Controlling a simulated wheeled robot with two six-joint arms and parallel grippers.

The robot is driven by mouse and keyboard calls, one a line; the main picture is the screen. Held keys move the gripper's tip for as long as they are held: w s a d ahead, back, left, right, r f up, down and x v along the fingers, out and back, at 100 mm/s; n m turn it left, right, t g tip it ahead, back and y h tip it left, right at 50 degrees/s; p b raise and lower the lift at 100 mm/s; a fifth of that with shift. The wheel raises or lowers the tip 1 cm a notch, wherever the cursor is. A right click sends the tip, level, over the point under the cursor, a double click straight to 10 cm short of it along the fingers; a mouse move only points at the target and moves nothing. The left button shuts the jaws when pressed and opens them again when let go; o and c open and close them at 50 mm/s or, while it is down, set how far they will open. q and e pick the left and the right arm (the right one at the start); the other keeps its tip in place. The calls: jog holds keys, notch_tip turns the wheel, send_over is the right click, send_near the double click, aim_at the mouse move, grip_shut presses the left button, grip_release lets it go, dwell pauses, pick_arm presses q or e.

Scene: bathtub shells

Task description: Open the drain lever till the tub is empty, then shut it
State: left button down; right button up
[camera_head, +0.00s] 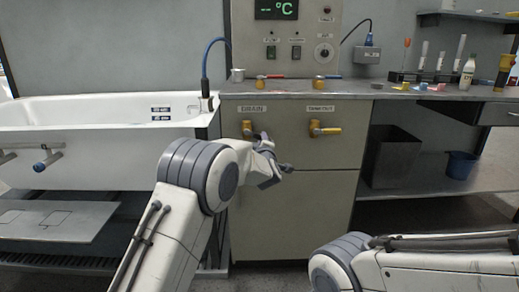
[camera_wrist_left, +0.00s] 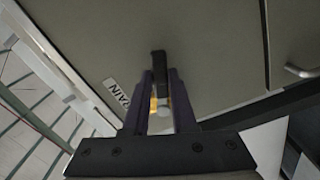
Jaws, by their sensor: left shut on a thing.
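The drain lever (camera_head: 247,129) is a yellow valve under the DRAIN label (camera_head: 254,108) on the beige cabinet front. My left gripper (camera_head: 266,146) is at this lever and covers part of its handle. In the left wrist view my left gripper (camera_wrist_left: 161,85) is shut on the lever, with a dark handle end (camera_wrist_left: 158,62) and some yellow showing between the fingers. The white tub (camera_head: 90,165) stands at the left; its inside shows white at the far wall, and I cannot tell the water level. My right gripper is out of view.
A second yellow lever (camera_head: 323,129) sits right of the drain lever, its handle pointing right. A worktop (camera_head: 300,88) above carries small valves and bottles. A grey bin (camera_head: 395,158) and blue bucket (camera_head: 461,164) stand on the shelf at right. My right arm lies at the lower right.

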pick_arm(q)
jog(key=shift+d+r+n+b, duration=0.1)
jog(key=shift+r+n+b, duration=0.45)
jog(key=shift+n, duration=0.55)
jog(key=shift+r+n+b, duration=0.5)
jog(key=shift+n, duration=0.6)
jog(key=shift+r, duration=0.1)
jog(key=c, duration=0.7)
grip_release()
jog(key=shift+s+d+p, duration=0.2)
jog(key=shift+s, duration=1.55)
jog(key=shift+s+d+p, duration=0.2)
jog(key=shift+s+p, duration=0.05)
jog(key=shift+s, duration=1.45)
jog(key=shift+s+d+p, duration=0.2)
jog(key=shift+s, duration=1.55)
